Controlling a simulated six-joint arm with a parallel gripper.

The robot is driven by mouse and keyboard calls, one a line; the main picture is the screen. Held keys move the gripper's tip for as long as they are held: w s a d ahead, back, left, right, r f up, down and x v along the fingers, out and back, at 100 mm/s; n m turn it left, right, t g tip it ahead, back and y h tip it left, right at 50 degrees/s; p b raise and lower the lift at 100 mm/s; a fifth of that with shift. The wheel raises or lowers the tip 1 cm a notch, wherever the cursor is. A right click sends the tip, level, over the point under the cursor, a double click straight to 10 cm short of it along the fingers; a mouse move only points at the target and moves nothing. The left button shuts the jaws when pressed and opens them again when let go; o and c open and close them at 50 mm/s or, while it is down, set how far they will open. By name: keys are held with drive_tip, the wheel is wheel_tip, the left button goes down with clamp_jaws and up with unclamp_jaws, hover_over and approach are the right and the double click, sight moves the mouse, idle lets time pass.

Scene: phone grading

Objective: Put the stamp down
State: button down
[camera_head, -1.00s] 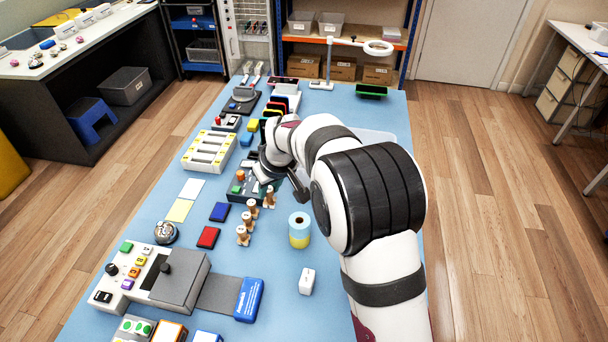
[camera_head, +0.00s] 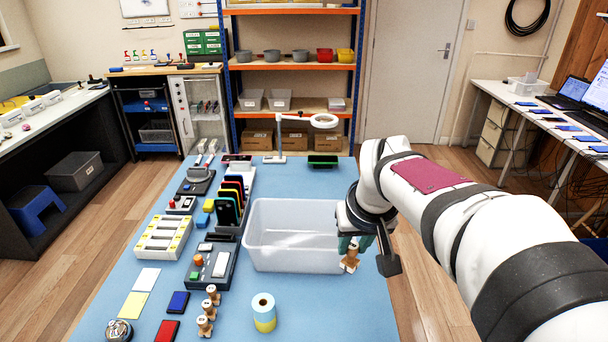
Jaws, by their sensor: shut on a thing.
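My gripper (camera_head: 349,247) is shut on a wooden stamp (camera_head: 350,262), which hangs below its fingers, roughly upright. The held stamp shows at the front right corner of the clear tray (camera_head: 293,265), close to the table's right edge. Whether its base touches the table is hard to tell. The fingers are partly hidden by my wrist. Several wooden stamps (camera_head: 208,310) stand in a short row at the front, left of the blue and yellow roll.
The roll (camera_head: 263,312) stands front centre. Blue (camera_head: 178,302) and red (camera_head: 167,331) ink pads lie left of the stamps. A rack of phones (camera_head: 230,200) stands left of the tray. The blue table (camera_head: 325,310) is bare at front right.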

drive_tip(key=w+a+f+n, duration=0.1)
drive_tip(key=w+a+f, duration=0.15)
drive_tip(key=w, duration=0.65)
drive_tip(key=w+a+f+n, duration=0.15)
drive_tip(key=w+f, duration=0.25)
drive_tip(key=w, duration=0.6)
drive_tip(key=shift+n+y, duration=0.45)
drive_tip(key=shift+y, duration=0.15)
drive_tip(key=x, duration=0.6)
drive_tip(key=s+a+x, duration=0.1)
drive_tip(key=x, duration=0.5)
drive_tip(key=s+a+x, duration=0.1)
drive_tip(key=x, duration=0.5)
drive_tip(key=shift+s+a+f, duration=0.1)
drive_tip(key=shift+s+f, duration=0.1)
drive_tip(key=shift+f, duration=0.6)
drive_tip(key=c, duration=0.7)
unclamp_jaws()
drive_tip(key=shift+f, duration=0.15)
drive_tip(key=shift+o, duration=0.2)
